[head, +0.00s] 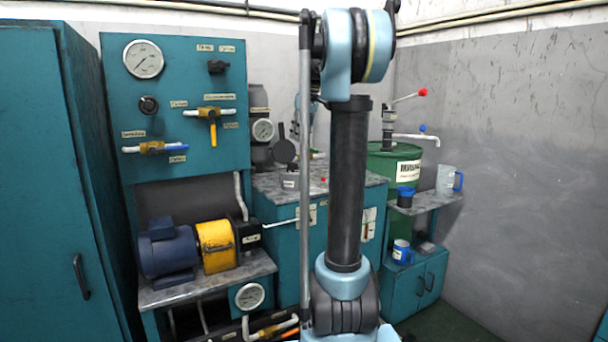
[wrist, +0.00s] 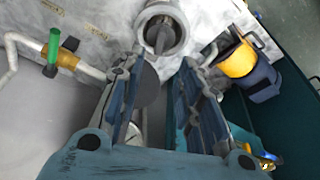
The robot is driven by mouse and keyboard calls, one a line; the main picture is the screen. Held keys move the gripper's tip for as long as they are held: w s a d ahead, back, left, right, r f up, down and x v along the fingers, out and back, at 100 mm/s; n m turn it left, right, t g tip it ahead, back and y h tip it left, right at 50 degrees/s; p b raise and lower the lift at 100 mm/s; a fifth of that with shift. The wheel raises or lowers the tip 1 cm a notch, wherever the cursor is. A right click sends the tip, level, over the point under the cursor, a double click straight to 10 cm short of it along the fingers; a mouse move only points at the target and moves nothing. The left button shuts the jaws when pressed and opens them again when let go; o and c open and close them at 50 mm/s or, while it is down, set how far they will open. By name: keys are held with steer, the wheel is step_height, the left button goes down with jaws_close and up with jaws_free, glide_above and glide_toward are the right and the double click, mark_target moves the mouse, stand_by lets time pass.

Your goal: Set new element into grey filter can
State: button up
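In the wrist view, a round grey cup-like part (wrist: 177,37) with a thick rim stands at the top centre, beyond my fingertips. It looks like the filter can, with a darker grey piece inside whose nature I cannot tell. My gripper (wrist: 161,64) points toward it, with its two blue fingers apart and nothing visibly held. A dark round disc (wrist: 148,90) shows between the fingers, apparently behind them. In the head view my arm stands in the middle and hides part of the bench; I cannot make out my fingertips there. I cannot identify a new element in either view.
A teal bench with a stone-like top (head: 268,187) stands behind my arm. A blue motor with a yellow coupling (head: 215,246) sits at left, below a valve panel (head: 186,80). A green drum (head: 378,165) stands right. In the wrist view, a green-handled valve (wrist: 54,45) is at left.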

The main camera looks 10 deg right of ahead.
steer(key=s+a+f+m, duration=0.1)
steer(key=s+f, duration=0.3)
steer(key=s, duration=0.3)
steer(key=s+a+f+m+h, duration=0.15)
steer(key=s+f, duration=0.25)
steer(key=s, duration=0.4)
steer(key=s+f+m, duration=0.1)
steer(key=s+f, duration=0.3)
steer(key=s, duration=0.3)
steer(key=s+f+m, duration=0.4)
steer(key=s+f, duration=1.5)
steer(key=f, duration=0.2)
steer(key=shift+s+h, duration=0.15)
steer(key=shift+h, duration=0.2)
steer(key=shift+d, duration=0.1)
steer(key=shift+w+f, duration=0.2)
steer(key=shift+w, duration=0.25)
